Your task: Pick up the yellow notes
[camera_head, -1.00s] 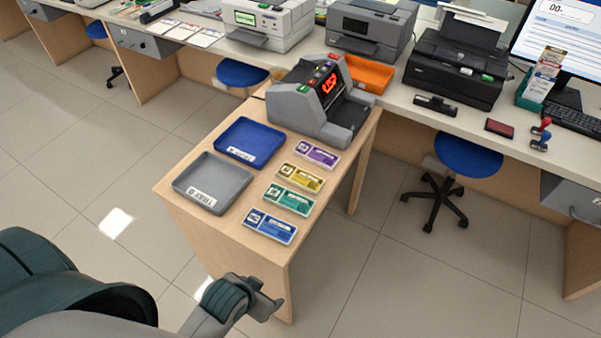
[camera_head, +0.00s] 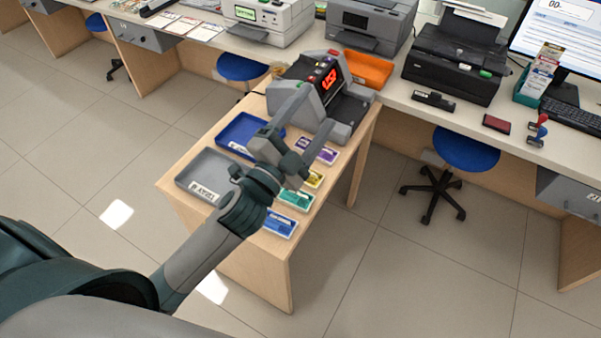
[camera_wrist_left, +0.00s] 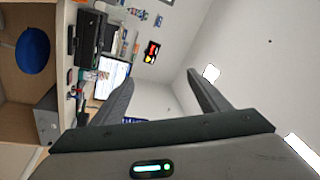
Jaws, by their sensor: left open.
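The yellow notes (camera_head: 315,179) lie in a row of banded note bundles on the small wooden table, partly hidden behind my left gripper. My left gripper (camera_head: 306,117) is open and empty, raised over the table, with its fingers pointing up toward the counting machine. In the left wrist view its two fingers (camera_wrist_left: 160,98) are spread apart with nothing between them. The purple notes (camera_head: 318,151) lie just beyond the yellow ones; the green notes (camera_head: 295,199) and blue notes (camera_head: 280,223) lie nearer. My right gripper is not in view.
A grey tray (camera_head: 190,178) and a blue tray (camera_head: 232,130) lie left of the notes. The grey counting machine (camera_head: 350,105) stands at the table's back.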

